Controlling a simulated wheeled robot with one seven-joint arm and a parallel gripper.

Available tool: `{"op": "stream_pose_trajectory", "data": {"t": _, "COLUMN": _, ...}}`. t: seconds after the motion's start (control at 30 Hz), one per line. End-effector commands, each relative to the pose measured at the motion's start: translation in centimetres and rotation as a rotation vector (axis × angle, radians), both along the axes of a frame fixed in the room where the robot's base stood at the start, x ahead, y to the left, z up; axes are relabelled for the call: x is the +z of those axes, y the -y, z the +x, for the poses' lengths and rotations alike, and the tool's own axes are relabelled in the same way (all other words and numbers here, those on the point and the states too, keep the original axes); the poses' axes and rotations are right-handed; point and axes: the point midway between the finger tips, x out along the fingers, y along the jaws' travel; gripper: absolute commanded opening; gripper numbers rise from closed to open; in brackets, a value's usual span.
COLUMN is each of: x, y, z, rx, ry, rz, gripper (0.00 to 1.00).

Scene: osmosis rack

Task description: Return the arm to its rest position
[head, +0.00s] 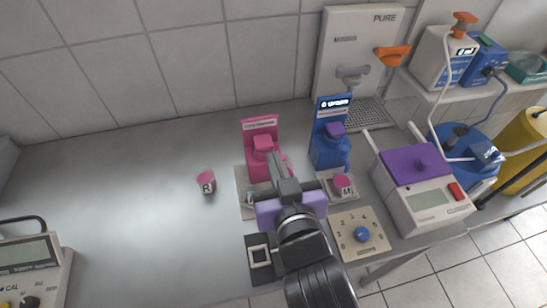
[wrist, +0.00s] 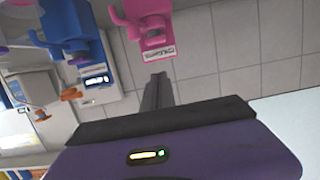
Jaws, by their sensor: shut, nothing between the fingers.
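My gripper (head: 284,168) is shut and empty. In the head view it is raised above the bench in front of the pink dispenser (head: 260,133). My arm comes up from the bottom of that view. In the wrist view my gripper (wrist: 158,78) points toward the tiled wall, with its fingers together. The pink dispenser also shows at the top of the wrist view (wrist: 150,22). My gripper hides part of the pale plate under the pink dispenser.
A blue dispenser (head: 329,143), a cup marked M (head: 342,186), a dial panel (head: 360,234) and a purple-lidded device (head: 418,172) stand to the right. A cup marked R (head: 206,182) stands left. A meter (head: 33,270) is at lower left. The bench's left middle (head: 110,200) is clear.

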Motion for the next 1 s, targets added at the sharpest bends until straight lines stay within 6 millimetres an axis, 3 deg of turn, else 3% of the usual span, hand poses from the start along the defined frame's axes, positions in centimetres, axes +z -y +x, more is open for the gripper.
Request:
{"op": "stream_pose_trajectory", "data": {"t": 0.77, "x": 0.1, "y": 0.0, "z": 0.1, "rx": 0.003, "ry": 0.006, "rz": -0.005, "gripper": 0.00}}
{"op": "stream_pose_trajectory", "data": {"t": 0.87, "x": 1.0, "y": -0.5, "z": 0.1, "rx": 0.021, "ry": 0.047, "rz": -0.004, "gripper": 0.00}}
{"op": "stream_pose_trajectory", "data": {"t": 1.0, "x": 4.0, "y": -1.5, "z": -0.3, "rx": 0.075, "ry": 0.161, "rz": 0.027, "gripper": 0.00}}
